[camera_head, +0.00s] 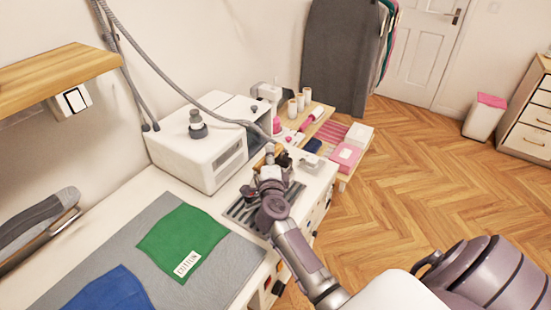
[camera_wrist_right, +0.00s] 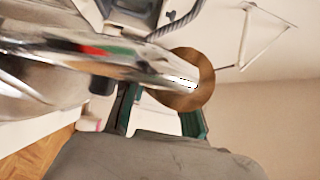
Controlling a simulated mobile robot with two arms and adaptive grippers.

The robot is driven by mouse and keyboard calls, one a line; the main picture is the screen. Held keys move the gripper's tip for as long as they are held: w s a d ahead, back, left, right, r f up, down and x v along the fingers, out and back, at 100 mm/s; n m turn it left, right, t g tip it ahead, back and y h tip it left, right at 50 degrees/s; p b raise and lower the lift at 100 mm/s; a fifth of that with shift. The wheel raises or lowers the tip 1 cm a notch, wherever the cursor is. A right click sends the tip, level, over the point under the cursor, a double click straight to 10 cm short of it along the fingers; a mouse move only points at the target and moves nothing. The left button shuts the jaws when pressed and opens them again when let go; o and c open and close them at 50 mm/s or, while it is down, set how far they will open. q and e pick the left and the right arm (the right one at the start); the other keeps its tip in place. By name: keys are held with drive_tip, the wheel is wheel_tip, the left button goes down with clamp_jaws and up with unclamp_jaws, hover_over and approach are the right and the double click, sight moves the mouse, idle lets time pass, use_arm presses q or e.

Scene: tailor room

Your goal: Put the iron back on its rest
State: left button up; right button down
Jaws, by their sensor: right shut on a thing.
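My right gripper (camera_head: 269,163) reaches in from the lower right and is shut on the iron. In the right wrist view, the iron (camera_wrist_right: 120,62) has a shiny metal body and a round brown piece (camera_wrist_right: 207,70) by the dark green fingers of my gripper (camera_wrist_right: 158,118). In the head view the gripper hides most of the iron. The grey ribbed rest (camera_head: 238,213) lies on the white worktop, below and around my gripper in the picture. I cannot tell whether the iron touches it. My left gripper is not in view.
A white boxy machine (camera_head: 205,160) stands behind the rest, with a grey hose (camera_head: 175,82) running above it. A grey mat (camera_head: 205,275) with green cloth (camera_head: 182,240) and blue cloth (camera_head: 95,290) lies in front. Spools and boxes crowd a side table (camera_head: 323,132).

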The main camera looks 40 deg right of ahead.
drive_tip(key=shift+f+b, duration=0.7)
drive_tip(key=shift+f, duration=0.9)
drive_tip(key=c, duration=1.1)
unclamp_jaws()
drive_tip(key=shift+s+f, duration=0.1)
drive_tip(key=shift+f, duration=0.3)
drive_tip(key=shift+c, duration=0.2)
drive_tip(key=shift+o, duration=1.2)
drive_tip(key=shift+a+r, duration=0.1)
drive_tip(key=shift+s, duration=0.1)
drive_tip(key=b+v, duration=0.1)
drive_tip(key=v, duration=1.1)
